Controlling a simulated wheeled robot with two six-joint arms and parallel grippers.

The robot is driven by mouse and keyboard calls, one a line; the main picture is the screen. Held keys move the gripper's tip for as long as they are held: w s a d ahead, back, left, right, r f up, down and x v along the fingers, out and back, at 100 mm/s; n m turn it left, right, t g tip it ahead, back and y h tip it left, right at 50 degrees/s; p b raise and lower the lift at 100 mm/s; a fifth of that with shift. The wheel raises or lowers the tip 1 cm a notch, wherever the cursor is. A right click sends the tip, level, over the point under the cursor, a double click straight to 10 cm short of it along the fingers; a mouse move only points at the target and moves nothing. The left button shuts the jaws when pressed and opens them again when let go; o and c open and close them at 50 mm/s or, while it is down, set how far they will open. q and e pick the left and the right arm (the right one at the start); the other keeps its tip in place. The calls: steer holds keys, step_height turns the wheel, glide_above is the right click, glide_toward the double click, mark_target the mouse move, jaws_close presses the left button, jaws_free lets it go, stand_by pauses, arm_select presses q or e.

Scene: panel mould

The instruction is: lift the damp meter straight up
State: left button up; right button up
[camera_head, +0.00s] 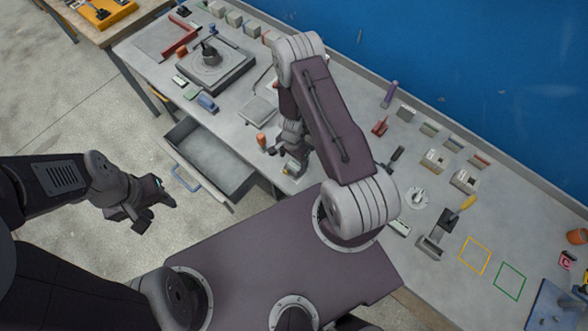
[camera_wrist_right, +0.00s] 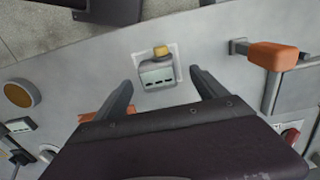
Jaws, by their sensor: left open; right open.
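A small grey device with a yellow top, which looks like the damp meter (camera_wrist_right: 157,72), sits on a pale square on the bench in the right wrist view. It lies ahead of and between the two open fingers of my right gripper (camera_wrist_right: 162,86), with gaps on both sides. In the head view my right gripper (camera_head: 285,158) is low over the front edge of the bench, and I cannot make out the meter clearly there. My left gripper (camera_head: 153,212) is open and empty, over the floor left of the bench.
An orange-handled tool (camera_wrist_right: 273,56) stands right of the meter in the wrist view. An open drawer (camera_head: 245,183) juts from the bench front. A grey machine (camera_head: 211,67) stands at the bench's left. Several blocks line the blue wall. Yellow (camera_head: 474,255) and green outlines mark bare bench at right.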

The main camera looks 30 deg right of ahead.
mark_target(295, 164)
steer(key=f+b, duration=0.5)
steer(key=shift+s+d, duration=0.3)
steer(key=shift+r, duration=0.15)
steer(key=shift+w, duration=0.2)
steer(key=shift+c, duration=0.6)
steer(key=c, duration=0.5)
jaws_close()
